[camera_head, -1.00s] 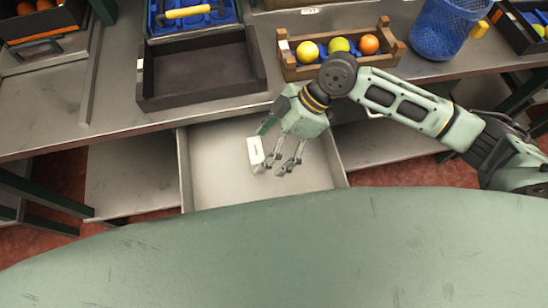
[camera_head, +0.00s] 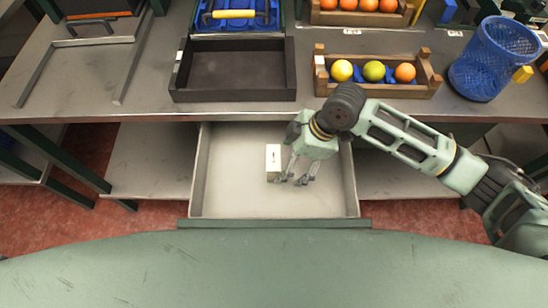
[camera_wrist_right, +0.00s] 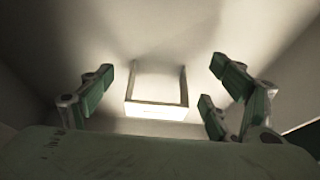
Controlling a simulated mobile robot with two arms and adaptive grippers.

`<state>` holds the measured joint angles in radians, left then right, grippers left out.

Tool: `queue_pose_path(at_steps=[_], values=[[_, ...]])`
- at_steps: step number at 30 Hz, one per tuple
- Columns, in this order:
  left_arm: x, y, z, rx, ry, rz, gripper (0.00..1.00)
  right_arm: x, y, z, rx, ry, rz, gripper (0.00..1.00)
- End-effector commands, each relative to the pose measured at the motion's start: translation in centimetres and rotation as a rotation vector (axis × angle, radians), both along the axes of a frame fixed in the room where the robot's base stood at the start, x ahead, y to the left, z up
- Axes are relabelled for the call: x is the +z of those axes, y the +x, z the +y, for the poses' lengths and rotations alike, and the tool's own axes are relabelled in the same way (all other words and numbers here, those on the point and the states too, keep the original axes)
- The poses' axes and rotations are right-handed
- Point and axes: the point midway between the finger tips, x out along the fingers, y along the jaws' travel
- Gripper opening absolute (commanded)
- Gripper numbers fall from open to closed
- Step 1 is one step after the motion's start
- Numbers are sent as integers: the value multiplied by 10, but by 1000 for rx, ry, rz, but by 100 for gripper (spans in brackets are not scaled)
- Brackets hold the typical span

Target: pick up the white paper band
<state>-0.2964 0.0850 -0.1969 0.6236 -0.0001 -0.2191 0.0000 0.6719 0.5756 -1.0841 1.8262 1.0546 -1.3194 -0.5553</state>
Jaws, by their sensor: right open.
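The white paper band (camera_head: 273,160) is in the open drawer (camera_head: 230,205), a small pale block-like shape with a dark mark on top. In the right wrist view the band (camera_wrist_right: 156,110) is ahead, between the spread fingers, with a bright near face. My right gripper (camera_head: 297,180) is over the drawer, just right of the band in the head view. Its fingers are open and empty, also in the right wrist view (camera_wrist_right: 155,92). Whether a finger touches the band I cannot tell. My left gripper is not in view.
An empty black tray (camera_head: 234,96) is on the worktop behind the drawer. A wooden crate (camera_head: 385,90) with a yellow, a green and an orange fruit stands to its right. A blue mesh basket (camera_head: 492,62) is further right. The drawer floor around the band is clear.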

Motion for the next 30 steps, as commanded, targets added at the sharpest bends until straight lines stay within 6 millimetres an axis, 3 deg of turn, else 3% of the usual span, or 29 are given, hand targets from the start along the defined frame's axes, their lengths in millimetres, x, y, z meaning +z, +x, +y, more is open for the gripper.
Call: queue_pose_path(at_steps=[6, 17, 30], values=[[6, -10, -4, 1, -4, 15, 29, 2, -1, 39, 5, 3, -1, 82], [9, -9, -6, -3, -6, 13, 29, -11, -1, 42, 2, 1, -1, 82], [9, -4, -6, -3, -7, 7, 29, -11, -1, 41, 2, 1, -1, 47]])
